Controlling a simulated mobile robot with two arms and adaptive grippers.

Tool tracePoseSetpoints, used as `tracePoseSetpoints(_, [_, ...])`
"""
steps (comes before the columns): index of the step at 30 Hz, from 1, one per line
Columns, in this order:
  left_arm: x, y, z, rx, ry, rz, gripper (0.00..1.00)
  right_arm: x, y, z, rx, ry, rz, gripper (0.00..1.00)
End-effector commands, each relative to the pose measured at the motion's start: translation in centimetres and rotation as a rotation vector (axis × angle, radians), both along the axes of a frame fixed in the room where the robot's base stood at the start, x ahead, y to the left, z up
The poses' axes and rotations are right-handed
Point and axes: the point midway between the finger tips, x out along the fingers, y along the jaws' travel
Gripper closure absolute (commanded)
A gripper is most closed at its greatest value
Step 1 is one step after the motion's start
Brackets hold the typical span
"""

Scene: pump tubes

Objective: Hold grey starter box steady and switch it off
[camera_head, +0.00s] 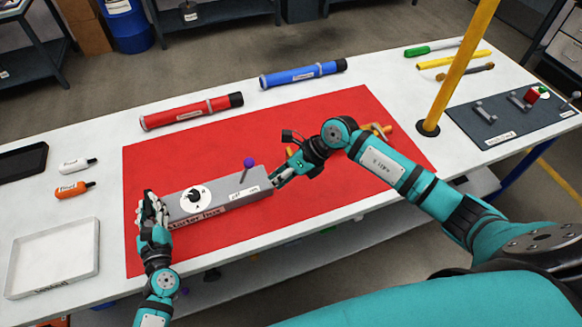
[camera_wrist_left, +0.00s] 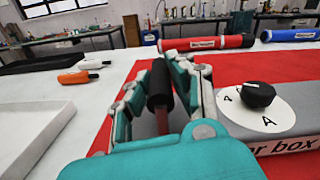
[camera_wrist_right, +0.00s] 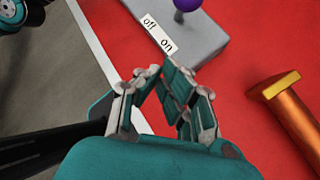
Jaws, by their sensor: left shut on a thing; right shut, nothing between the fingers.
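The grey starter box (camera_head: 220,203) lies on the red mat, with a black dial on a white disc at its left part. A lever with a purple ball (camera_head: 249,163) stands near its right end, beside the off/on label (camera_wrist_right: 158,35); I cannot tell which setting it is at. My left gripper (camera_head: 151,208) is shut at the box's left end on a black handle (camera_wrist_left: 160,85), which shows between the fingers in the left wrist view. My right gripper (camera_head: 279,182) is shut and empty, just off the box's right end by the label.
An orange part (camera_wrist_right: 290,115) lies on the red mat (camera_head: 330,200) right of my right gripper. Red (camera_head: 190,111) and blue (camera_head: 303,74) tubes lie behind the mat. A yellow post (camera_head: 455,75) rises at the right. A white tray (camera_head: 52,292) lies at the left.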

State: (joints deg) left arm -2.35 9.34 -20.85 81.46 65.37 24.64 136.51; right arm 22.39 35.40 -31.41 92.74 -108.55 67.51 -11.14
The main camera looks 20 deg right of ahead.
Motion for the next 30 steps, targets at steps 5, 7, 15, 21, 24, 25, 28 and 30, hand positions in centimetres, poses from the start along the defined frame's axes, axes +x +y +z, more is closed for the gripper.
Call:
tracePoseSetpoints(5, [0.0, 0.0, 0.0, 0.000, 0.000, 0.000, 1.00, 2.1, 1.6, 0.5, 0.002, -0.002, 0.000, 1.00])
tracePoseSetpoints(7, [0.0, 0.0, 0.0, 0.000, 0.000, 0.000, 1.00, 2.6, 1.9, 0.6, 0.002, -0.001, 0.000, 1.00])
tracePoseSetpoints(15, [0.0, 0.0, 0.0, 0.000, 0.000, 0.000, 1.00, 3.3, 2.3, 0.8, 0.000, 0.001, 0.000, 1.00])
tracePoseSetpoints(21, [0.0, 0.0, 0.0, 0.000, 0.000, 0.000, 1.00, 3.3, 2.3, 0.9, 0.000, 0.001, -0.001, 1.00])
tracePoseSetpoints(24, [0.0, 0.0, 0.0, 0.000, 0.000, 0.000, 1.00, 3.3, 2.4, 0.9, -0.008, 0.002, 0.002, 1.00])
tracePoseSetpoints(25, [0.0, 0.0, 0.0, 0.000, 0.000, 0.000, 1.00, 3.3, 2.4, 0.9, -0.014, 0.002, 0.003, 1.00])
tracePoseSetpoints(28, [0.0, 0.0, 0.0, 0.000, 0.000, 0.000, 1.00, 3.3, 2.8, 1.1, -0.053, 0.001, 0.009, 1.00])
tracePoseSetpoints(30, [0.0, 0.0, 0.0, 0.000, 0.000, 0.000, 1.00, 3.2, 2.9, 1.2, -0.086, 0.004, 0.011, 1.00])
